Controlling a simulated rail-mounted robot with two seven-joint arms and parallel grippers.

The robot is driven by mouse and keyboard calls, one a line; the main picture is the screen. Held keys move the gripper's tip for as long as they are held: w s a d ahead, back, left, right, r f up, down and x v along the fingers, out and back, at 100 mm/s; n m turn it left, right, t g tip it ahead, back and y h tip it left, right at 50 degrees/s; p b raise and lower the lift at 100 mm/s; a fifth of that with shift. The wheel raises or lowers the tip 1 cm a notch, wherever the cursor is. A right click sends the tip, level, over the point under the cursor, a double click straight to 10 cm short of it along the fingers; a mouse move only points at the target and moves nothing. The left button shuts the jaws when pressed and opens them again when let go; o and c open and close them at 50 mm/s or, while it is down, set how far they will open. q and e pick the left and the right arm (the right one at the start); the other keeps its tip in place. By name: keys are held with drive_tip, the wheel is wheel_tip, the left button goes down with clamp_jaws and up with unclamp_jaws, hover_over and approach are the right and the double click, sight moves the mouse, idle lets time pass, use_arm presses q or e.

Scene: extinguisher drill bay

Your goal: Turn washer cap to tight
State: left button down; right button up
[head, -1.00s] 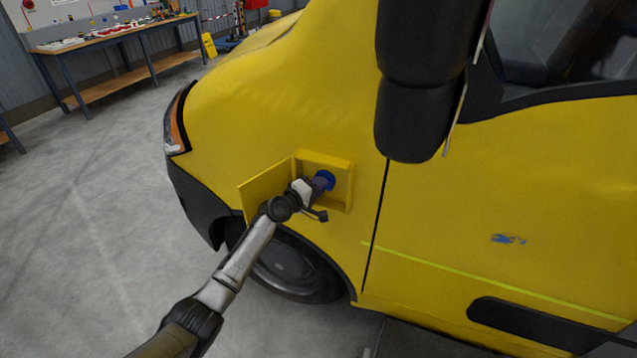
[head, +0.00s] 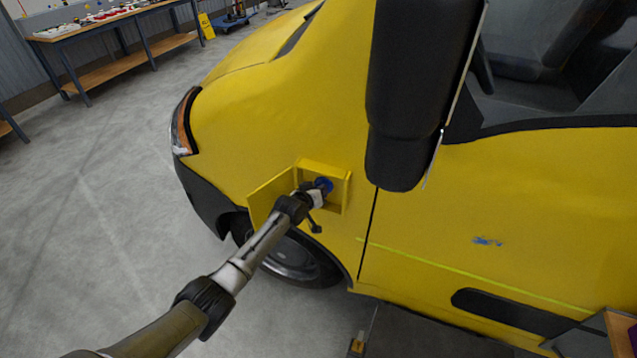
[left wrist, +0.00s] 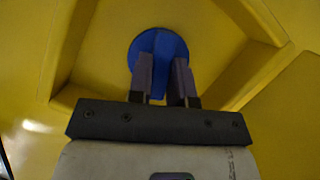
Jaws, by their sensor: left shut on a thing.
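The blue washer cap (head: 324,185) sits inside a yellow recessed box on the side of the yellow van. In the left wrist view the cap (left wrist: 158,45) is round with a raised rib across its middle. My left gripper (left wrist: 162,75) is shut on this rib, one finger on each side. In the head view my left gripper (head: 314,192) reaches into the box from the lower left and partly hides the cap. The yellow flap (head: 270,196) stands open on the box's left side. No tight mark can be made out. My right gripper is not in view.
The black side mirror (head: 405,100) hangs above and to the right of the box. The front wheel (head: 290,258) is below it. A workbench (head: 110,30) stands at the back left, with clear floor between.

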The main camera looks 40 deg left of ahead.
use_arm(q)
drive_tip(key=shift+d+r+m+g+y+p, duration=0.15)
drive_tip(key=shift+m+g+y+p, duration=0.15)
drive_tip(key=shift+m+y+p, duration=1.05)
drive_tip(key=shift+m, duration=0.35)
drive_tip(key=c, duration=1)
unclamp_jaws()
drive_tip(key=shift+c, duration=0.2)
drive_tip(key=p+v, duration=0.2)
drive_tip(key=v, duration=1.1)
drive_tip(key=shift+s+r, duration=0.2)
drive_tip(key=shift+s, duration=0.1)
